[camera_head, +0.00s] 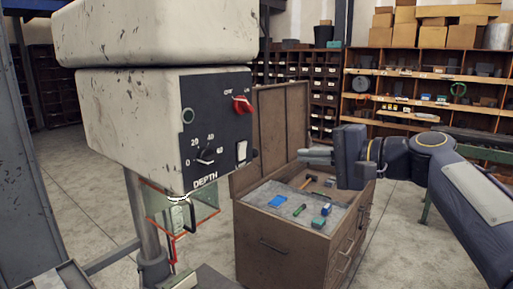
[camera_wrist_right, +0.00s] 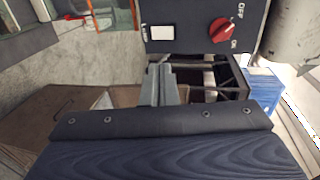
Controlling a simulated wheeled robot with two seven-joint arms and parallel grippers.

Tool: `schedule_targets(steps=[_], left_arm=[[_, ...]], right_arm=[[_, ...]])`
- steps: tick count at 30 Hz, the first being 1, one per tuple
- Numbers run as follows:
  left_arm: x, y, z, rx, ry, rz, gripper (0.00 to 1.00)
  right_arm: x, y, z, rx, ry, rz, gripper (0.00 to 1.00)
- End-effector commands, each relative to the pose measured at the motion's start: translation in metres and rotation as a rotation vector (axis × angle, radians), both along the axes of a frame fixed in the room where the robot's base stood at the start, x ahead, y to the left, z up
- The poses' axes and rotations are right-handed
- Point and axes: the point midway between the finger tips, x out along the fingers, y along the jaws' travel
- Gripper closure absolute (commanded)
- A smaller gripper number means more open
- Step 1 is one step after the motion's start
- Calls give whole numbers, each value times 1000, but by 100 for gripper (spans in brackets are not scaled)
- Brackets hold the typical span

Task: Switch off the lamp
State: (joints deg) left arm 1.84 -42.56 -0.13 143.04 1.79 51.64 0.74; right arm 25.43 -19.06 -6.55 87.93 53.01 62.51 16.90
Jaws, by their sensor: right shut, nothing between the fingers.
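A drill-press head (camera_head: 130,115) with a dark control panel (camera_head: 215,120) fills the left of the head view. The panel carries a small white rocker switch (camera_head: 241,150) at its lower right edge, which also shows in the wrist view (camera_wrist_right: 161,50). A red OFF/ON knob (camera_head: 242,105) sits above it in the head view and to its right in the wrist view (camera_wrist_right: 222,29). I cannot tell which way the rocker is set. My right gripper (camera_head: 303,156) is shut and empty, to the right of the panel and apart from it. My left gripper is not in view.
A brown tool cabinet (camera_head: 275,250) with its lid up stands below my right gripper, with several tools in its top tray. A clear guard with red edges (camera_head: 205,208) hangs under the press head. Shelves (camera_head: 420,85) line the back.

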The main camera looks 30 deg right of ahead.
Motion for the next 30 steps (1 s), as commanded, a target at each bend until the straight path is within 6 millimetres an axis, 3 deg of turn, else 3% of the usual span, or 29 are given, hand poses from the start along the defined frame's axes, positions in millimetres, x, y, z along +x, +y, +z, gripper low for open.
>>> schedule_targets(steps=[8,21,30], left_arm=[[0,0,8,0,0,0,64],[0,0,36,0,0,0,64],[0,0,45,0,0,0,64]], right_arm=[[24,11,-4,-1,4,4,100],[105,44,-14,0,3,3,100],[127,53,-14,-2,0,1,100]])
